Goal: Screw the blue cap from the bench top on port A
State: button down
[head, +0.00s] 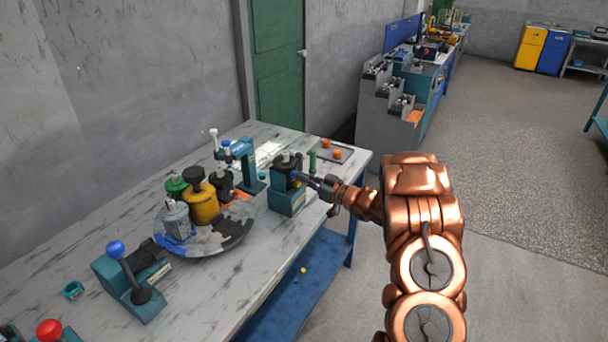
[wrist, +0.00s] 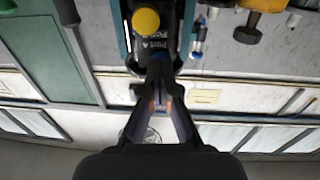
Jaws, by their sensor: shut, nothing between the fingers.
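The black hydraulic motor (head: 287,163) sits in a teal stand (head: 288,199) near the bench's right edge.
On the bench top (head: 120,228), a round turntable (head: 208,247) holds several motors and pots. A teal press (head: 240,165) stands behind, a blue-knobbed lever unit (head: 130,285) at front left. A tray with orange caps (head: 337,154) lies at the back right corner.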

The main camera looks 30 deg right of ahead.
jog(key=shift+m+p, duration=1.3)
jog(key=shift+p, duration=0.45)
jog(key=c, duration=1.2)
grip_release()
jog(key=shift+c, duration=0.2)
jog(key=shift+a+f+b, duration=0.1)
jog(key=shift+b, duration=0.4)
jog(key=n+b, duration=0.3)
jog(key=b, duration=0.3)
jog(key=n+b, duration=0.4)
jog(key=b, duration=0.2)
jog(key=n+b, duration=0.3)
jog(key=b, duration=0.3)
jog(key=shift+r+n+g, duration=0.25)
jog(key=shift+n+g, duration=0.05)
jog(key=shift+f, duration=0.1)
